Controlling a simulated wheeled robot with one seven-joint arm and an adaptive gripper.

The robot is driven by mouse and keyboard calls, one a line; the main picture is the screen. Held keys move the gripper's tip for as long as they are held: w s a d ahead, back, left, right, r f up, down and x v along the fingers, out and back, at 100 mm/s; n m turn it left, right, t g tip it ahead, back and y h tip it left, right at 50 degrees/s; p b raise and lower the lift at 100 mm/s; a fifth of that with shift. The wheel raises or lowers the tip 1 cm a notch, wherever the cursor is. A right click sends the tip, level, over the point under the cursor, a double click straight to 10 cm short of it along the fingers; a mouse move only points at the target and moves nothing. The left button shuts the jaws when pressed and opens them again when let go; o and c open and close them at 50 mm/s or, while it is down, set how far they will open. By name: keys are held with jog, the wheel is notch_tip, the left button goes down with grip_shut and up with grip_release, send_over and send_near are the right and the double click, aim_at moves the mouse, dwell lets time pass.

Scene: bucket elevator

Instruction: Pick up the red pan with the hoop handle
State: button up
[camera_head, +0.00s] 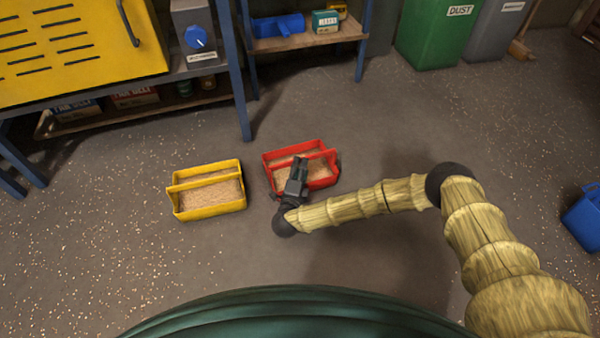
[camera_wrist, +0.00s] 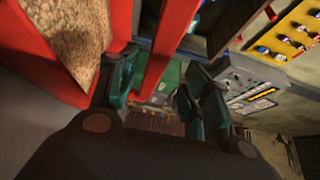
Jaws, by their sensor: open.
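The red pan (camera_head: 323,184) stands on the floor with grain in it and a red hoop handle (camera_head: 316,154) across its top. In the wrist view, the pan's red wall (camera_wrist: 40,50) and grain fill the upper left. My gripper (camera_head: 299,163) is over the left part of the pan and hides some of it. In the wrist view my gripper (camera_wrist: 160,80) is open, and the red handle bar (camera_wrist: 170,45) runs between its two fingers. I cannot tell whether either finger touches the bar.
A yellow pan (camera_head: 212,211) with grain and a similar handle stands to the left. A blue-legged bench (camera_head: 240,95) and a low shelf (camera_head: 305,40) are behind. A blue bin (camera_head: 583,220) is at far right. Grain is scattered on the floor, which is otherwise open.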

jog(key=w+b, duration=0.2)
jog(key=w, duration=0.1)
jog(key=w+d+b, duration=0.1)
jog(key=shift+w+f+b, duration=0.25)
jog(key=shift+f+b, duration=0.05)
jog(key=shift+f, duration=0.05)
jog(key=shift+w+r, duration=0.15)
jog(key=shift+w, duration=0.05)
grip_shut()
jog(key=shift+r, duration=0.2)
